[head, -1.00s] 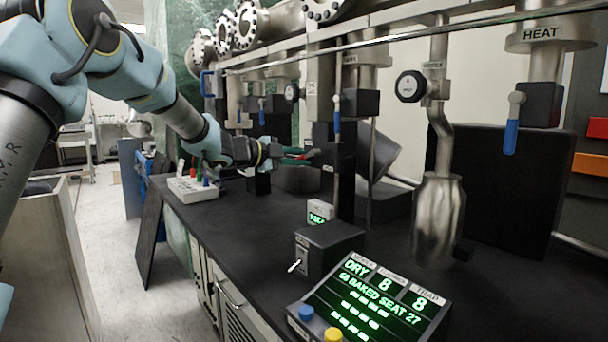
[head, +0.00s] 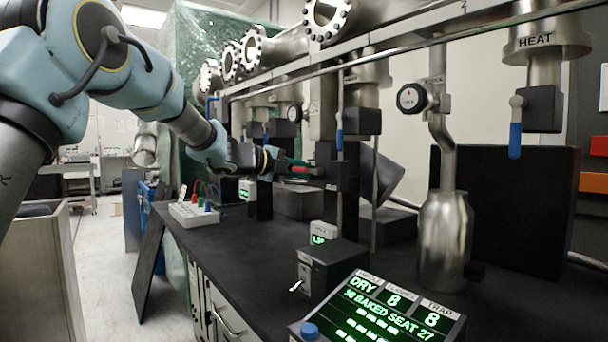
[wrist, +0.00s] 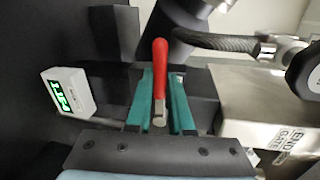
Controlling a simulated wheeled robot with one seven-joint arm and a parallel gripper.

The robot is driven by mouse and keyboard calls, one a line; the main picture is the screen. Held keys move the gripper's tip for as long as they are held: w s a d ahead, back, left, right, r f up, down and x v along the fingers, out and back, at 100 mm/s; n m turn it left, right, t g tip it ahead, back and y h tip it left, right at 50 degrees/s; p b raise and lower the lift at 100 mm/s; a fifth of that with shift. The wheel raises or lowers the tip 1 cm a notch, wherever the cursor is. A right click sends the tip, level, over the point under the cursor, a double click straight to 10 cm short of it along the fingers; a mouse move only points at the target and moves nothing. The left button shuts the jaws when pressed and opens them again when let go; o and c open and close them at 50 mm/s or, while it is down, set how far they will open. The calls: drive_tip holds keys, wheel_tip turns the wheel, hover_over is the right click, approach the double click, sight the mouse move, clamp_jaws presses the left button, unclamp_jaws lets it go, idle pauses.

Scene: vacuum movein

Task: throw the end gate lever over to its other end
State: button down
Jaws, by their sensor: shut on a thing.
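The end gate lever (wrist: 159,75) has a red handle and stands lengthwise between the teal fingers of my gripper (wrist: 161,105) in the wrist view. The fingers are shut on its metal lower part, and the red end extends past the tips. A metal block labelled END GATE (wrist: 255,110) is just right of the fingers. In the head view my gripper (head: 297,167) is beside the black post, with a bit of the red handle (head: 300,169) showing. The lever's pivot is not clear in either view.
A small green-lit display (wrist: 67,92) is left of the fingers. A braided hose (wrist: 217,42) crosses above right. In the head view, blue-handled valves (head: 514,135), a metal flask (head: 445,240) and a green-lit panel (head: 385,310) stand along the black bench.

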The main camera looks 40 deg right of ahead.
drive_tip(key=shift+r, duration=0.6)
drive_tip(key=c, duration=1.1)
unclamp_jaws()
drive_tip(key=shift+o, duration=1.3)
drive_tip(key=shift+f, duration=0.2)
drive_tip(key=shift+a, duration=0.1)
drive_tip(key=b+v, duration=0.1)
drive_tip(key=v, duration=0.9)
drive_tip(key=shift+a, duration=0.35)
